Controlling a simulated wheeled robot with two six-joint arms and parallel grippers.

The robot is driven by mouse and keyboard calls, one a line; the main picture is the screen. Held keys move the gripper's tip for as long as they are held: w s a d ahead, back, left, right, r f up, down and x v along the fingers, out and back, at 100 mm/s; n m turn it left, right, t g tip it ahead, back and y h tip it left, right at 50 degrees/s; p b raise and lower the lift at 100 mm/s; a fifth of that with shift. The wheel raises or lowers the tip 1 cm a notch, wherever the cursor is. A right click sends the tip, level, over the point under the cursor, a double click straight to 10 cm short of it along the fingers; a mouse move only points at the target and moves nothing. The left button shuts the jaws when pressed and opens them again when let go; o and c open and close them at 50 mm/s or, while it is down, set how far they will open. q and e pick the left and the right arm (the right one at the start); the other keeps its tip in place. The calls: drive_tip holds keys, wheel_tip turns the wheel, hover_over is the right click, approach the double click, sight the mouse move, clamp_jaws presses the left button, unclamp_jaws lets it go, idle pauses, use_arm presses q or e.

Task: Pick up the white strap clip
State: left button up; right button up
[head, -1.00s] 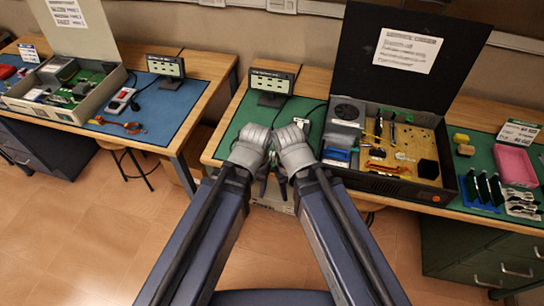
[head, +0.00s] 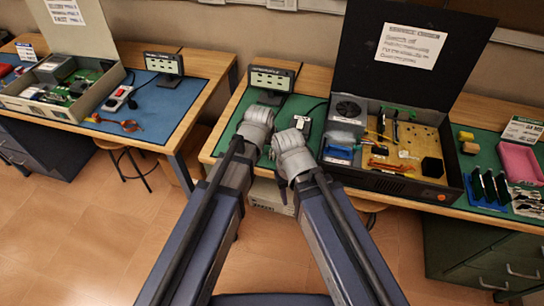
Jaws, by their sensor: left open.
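A small white piece with a dark part (head: 302,122) lies on the green mat (head: 236,128) of the middle bench, just beyond my wrists. It may be the white strap clip, but it is too small to be sure. My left gripper (head: 264,153) is over the front part of this mat, to the left of the piece and apart from it. It is open, with its fingers largely hidden by my wrist. My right gripper (head: 282,190) is lower, by the bench's front edge. Only a dark part of it shows, so its jaw state is unclear.
A black open case (head: 395,185) with tools and parts stands right of the mat. A small display (head: 272,80) stands behind, with a dark cable. A pink tray (head: 520,163) is far right. Another bench with a blue mat (head: 165,105) is on the left.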

sight(272, 151)
use_arm(q)
drive_tip(key=shift+b+x, duration=2.4)
drive_tip(key=shift+x, duration=0.2)
drive_tip(key=shift+w+d+r, duration=0.1)
drive_tip(key=shift+w+d, duration=0.05)
drive_tip(key=shift+c, duration=0.4)
clamp_jaws()
